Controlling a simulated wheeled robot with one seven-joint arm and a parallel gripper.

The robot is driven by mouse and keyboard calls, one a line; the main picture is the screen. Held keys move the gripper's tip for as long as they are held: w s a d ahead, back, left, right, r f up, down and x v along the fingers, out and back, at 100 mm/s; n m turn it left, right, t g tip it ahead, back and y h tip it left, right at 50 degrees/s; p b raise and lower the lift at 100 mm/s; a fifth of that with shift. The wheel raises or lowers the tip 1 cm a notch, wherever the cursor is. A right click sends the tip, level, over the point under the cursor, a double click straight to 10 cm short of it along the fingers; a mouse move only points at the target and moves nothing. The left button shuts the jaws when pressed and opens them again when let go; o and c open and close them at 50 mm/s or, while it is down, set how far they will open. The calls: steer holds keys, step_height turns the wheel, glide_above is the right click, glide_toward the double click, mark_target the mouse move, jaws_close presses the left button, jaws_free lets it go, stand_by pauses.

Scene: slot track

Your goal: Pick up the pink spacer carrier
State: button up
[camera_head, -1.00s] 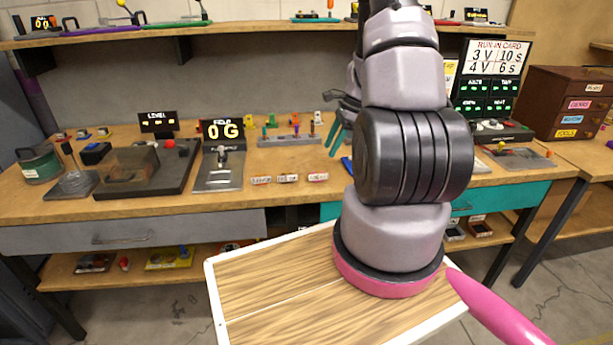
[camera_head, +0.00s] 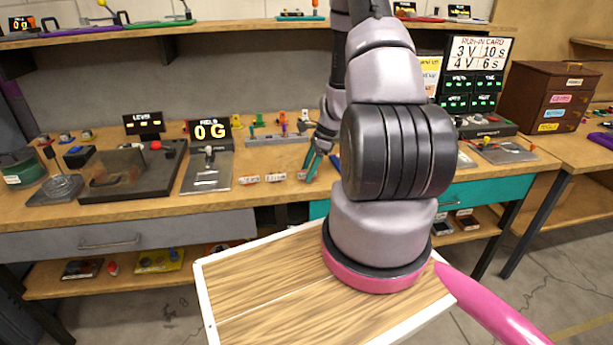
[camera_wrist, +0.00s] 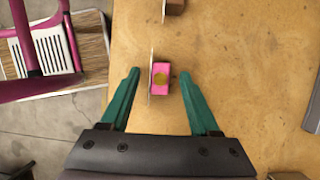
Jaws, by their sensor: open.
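The pink spacer carrier (camera_wrist: 160,78) lies on the wooden bench in the wrist view. It is a small pink block with a round yellowish spot on top and a thin pale plate along its left side. My gripper (camera_wrist: 159,76) is open, with one teal fingertip on either side of the carrier and a gap to each. I cannot tell how far above the bench the fingertips are. In the head view my gripper (camera_head: 312,168) is at the right end of a row of small labelled carriers. The carrier's pink top cannot be made out there.
Another carrier (camera_wrist: 174,6) shows at the wrist view's top edge. Two labelled carriers (camera_head: 248,180) (camera_head: 276,177) sit left of my gripper in the head view. A grey rack (camera_head: 275,139) with coloured pieces stands behind. The bench's front edge is close, with floor beyond.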

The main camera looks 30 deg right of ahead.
jaws_close()
